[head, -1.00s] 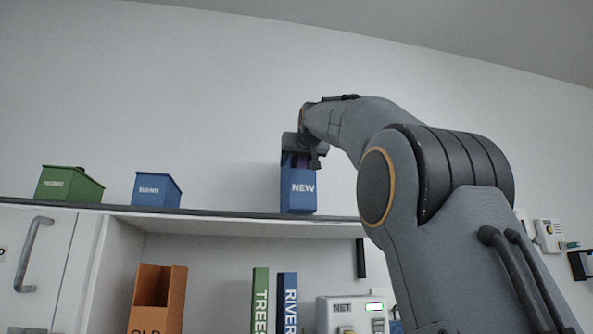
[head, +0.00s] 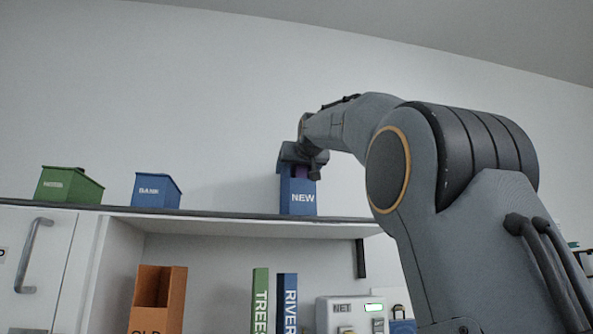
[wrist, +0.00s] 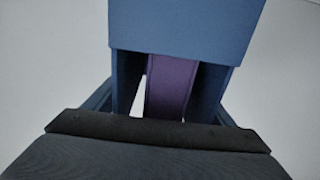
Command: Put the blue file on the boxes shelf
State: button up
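The blue file marked NEW (head: 299,198) appears to stand upright on the boxes shelf (head: 235,214), the top ledge that also holds a green box (head: 68,185) and a small blue box (head: 156,190). My gripper (head: 300,168) is right at the file's top, with a bit of purple showing there. In the wrist view the file's blue panel (wrist: 185,28) fills the upper middle. A purple strip (wrist: 170,85) lies between darker blue sides, just beyond my gripper's dark body. My fingertips are hidden, so I cannot tell whether they grip.
Below the ledge are an orange file marked OLD (head: 158,298), a green TREES binder (head: 260,300), a blue RIVER binder (head: 287,303) and a grey NET device (head: 349,314). A cabinet door handle (head: 33,255) is at left. The ledge is clear between the small blue box and the file.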

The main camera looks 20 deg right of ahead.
jog(key=shift+r, duration=0.1)
jog(key=s+a+b, duration=0.2)
jog(key=s+b, duration=0.3)
jog(key=s, duration=0.6)
jog(key=shift+s+a+b, duration=0.2)
jog(key=shift+s+b, duration=0.1)
jog(key=shift+s, duration=0.1)
